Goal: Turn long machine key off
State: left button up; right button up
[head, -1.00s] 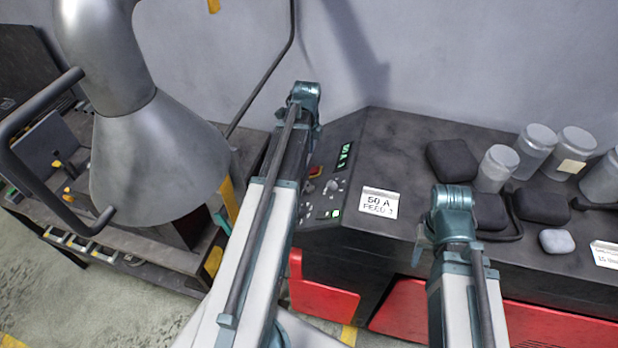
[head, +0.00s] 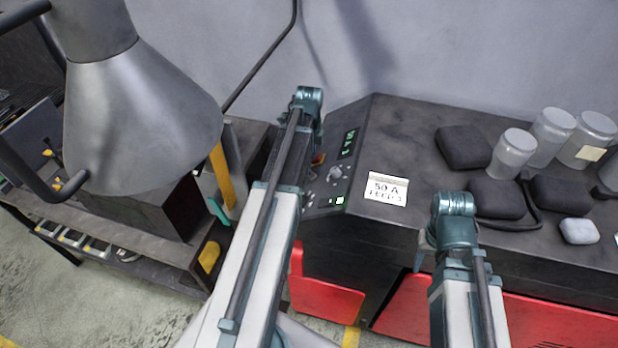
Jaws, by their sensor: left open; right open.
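The machine's slanted control panel (head: 341,172) shows in the head view, on the left end of the dark machine. It has a green display (head: 348,142), a round knob (head: 335,173) and a small lit switch (head: 340,200). I cannot make out a key; my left arm covers the panel's left part. My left gripper (head: 222,214) is open and empty, a teal part beyond the arm's left side, apart from the panel. My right gripper (head: 420,254) is open and empty in front of the machine's front edge.
A white 50 A card (head: 387,188) lies on the machine top (head: 400,130). Grey jars (head: 513,153) and dark pads (head: 464,147) stand to the right. A large metal hood (head: 140,115) hangs at left above a workbench (head: 170,245). Red panels (head: 325,297) front the machine.

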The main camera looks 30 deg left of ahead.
aim_at(310, 175)
pick_arm(q)
notch_tip(310, 175, down, 5)
jog(key=b, duration=0.4)
jog(key=shift+f, duration=0.1)
grip_shut()
